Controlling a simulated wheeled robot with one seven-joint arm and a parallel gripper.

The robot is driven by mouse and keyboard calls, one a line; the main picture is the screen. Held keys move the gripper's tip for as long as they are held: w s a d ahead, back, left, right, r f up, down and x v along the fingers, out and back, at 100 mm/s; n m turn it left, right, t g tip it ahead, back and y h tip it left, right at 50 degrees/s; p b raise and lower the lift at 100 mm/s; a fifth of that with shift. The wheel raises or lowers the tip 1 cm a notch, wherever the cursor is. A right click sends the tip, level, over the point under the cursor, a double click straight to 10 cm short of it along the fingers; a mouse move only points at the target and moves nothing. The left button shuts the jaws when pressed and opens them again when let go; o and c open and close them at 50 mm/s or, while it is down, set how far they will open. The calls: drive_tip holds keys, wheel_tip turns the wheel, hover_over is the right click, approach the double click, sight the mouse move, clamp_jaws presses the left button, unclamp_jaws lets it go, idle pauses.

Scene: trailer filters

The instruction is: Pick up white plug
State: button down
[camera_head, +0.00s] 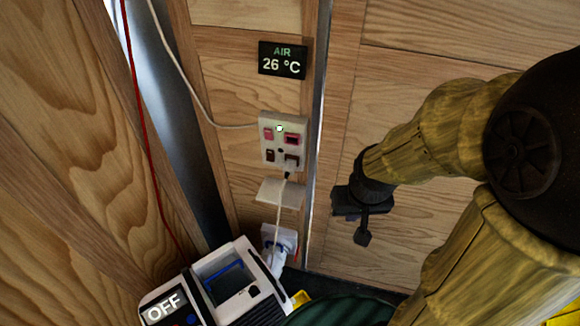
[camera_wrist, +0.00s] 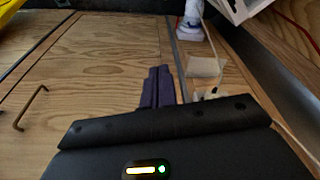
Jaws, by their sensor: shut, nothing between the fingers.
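The white plug (camera_head: 277,258) sits at a white wall socket (camera_head: 286,236) low on the wood panel, beside a white device. A pale cord runs down in front of it, and part of it is hard to make out. In the wrist view the white plug (camera_wrist: 189,27) shows near the top, right of centre. My gripper (camera_head: 363,236) is to the right of the plug and apart from it, in front of the bare wood panel. In the wrist view the dark fingers of my gripper (camera_wrist: 159,72) are together, with nothing between them.
A switch panel (camera_head: 283,141) with a cord is above a small white ledge (camera_head: 280,193). An air display reads 26 °C (camera_head: 282,60). A white device (camera_head: 228,282) and an OFF sign (camera_head: 163,308) are at the bottom. A metal strip (camera_head: 318,120) runs between wood panels.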

idle(0.3)
drive_tip(key=c, duration=1.7)
unclamp_jaws()
drive_tip(key=shift+f, duration=0.1)
drive_tip(key=o, duration=0.8)
drive_tip(key=s+f+n+g, duration=0.1)
drive_tip(key=f+n, duration=0.1)
drive_tip(key=s+a+f+n+g+h, duration=0.1)
drive_tip(key=shift+s+f+n, duration=0.2)
drive_tip(key=shift+f+n, duration=0.15)
drive_tip(key=shift+n, duration=0.05)
drive_tip(key=w+a+f+n+t+h+b, duration=0.2)
drive_tip(key=w+f+n+t+h, duration=0.3)
drive_tip(key=n+h, duration=0.85)
drive_tip(key=w+a+n+t+y, duration=0.1)
drive_tip(key=a+n+t+y, duration=0.2)
drive_tip(key=a+n, duration=0.2)
drive_tip(key=w+a+n+t+y, duration=0.2)
drive_tip(key=a+n+t+y, duration=0.1)
drive_tip(key=a+n, duration=0.2)
drive_tip(key=w+a+f+n+t+y, duration=0.1)
drive_tip(key=w+a+n+t+y, duration=0.1)
drive_tip(key=a+n+t+y, duration=0.1)
drive_tip(key=shift+w+a+n+t+y+b, duration=0.15)
drive_tip(key=shift+a+n+t+b, duration=0.1)
drive_tip(key=shift+a+n, duration=0.3)
drive_tip(key=shift+w+a+n+t+y+b, duration=0.15)
drive_tip(key=shift+a+n+t, duration=0.1)
drive_tip(key=shift+a+n, duration=0.25)
